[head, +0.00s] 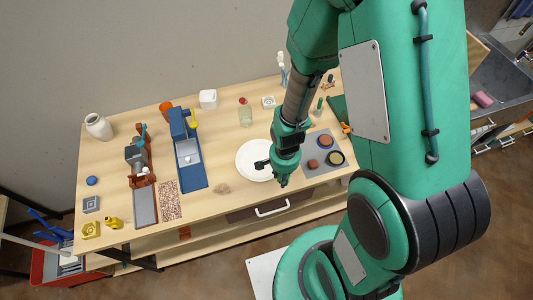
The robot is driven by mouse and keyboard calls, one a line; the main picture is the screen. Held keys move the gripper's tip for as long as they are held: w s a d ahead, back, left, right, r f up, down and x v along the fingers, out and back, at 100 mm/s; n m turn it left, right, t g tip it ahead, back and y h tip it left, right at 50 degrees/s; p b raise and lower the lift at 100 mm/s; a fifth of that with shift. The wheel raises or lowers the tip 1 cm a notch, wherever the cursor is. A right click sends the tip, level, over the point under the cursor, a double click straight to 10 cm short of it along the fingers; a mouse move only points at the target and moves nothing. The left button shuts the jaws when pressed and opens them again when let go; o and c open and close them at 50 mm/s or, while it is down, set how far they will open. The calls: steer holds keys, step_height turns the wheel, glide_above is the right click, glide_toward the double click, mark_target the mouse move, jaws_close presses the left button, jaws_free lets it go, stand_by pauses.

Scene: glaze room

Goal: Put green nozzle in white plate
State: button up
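The white plate (246,154) lies on the wooden table, right of the blue machine, with its right side hidden behind my gripper. My gripper (272,173) hangs over the plate's right edge, pointing down. Its fingers are dark and small here, and I cannot tell whether they are open or hold something. A small green upright thing (319,105) stands behind the grey mat, right of my arm. It may be the green nozzle, but it is too small to be sure.
A grey mat (311,170) with several round pieces lies right of the plate. A blue machine (190,160) stands left of it, and a glass bottle (245,114) behind it. A beige lump (222,188) lies near the front edge. My arm hides part of the table's right side.

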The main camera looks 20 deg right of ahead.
steer(key=w, duration=0.5)
steer(key=w+f, duration=0.1)
steer(key=w, duration=0.3)
steer(key=w+p, duration=0.1)
steer(key=w, duration=0.4)
steer(key=shift+w+a+f, duration=0.1)
steer(key=shift+w+f, duration=0.1)
steer(key=shift+w, duration=0.1)
steer(key=shift+f, duration=1.75)
steer(key=shift+f, duration=0.15)
steer(key=o, duration=1.1)
steer(key=shift+o, duration=0.2)
step_height(320, 180, up, 12)
steer(key=shift+r, duration=0.3)
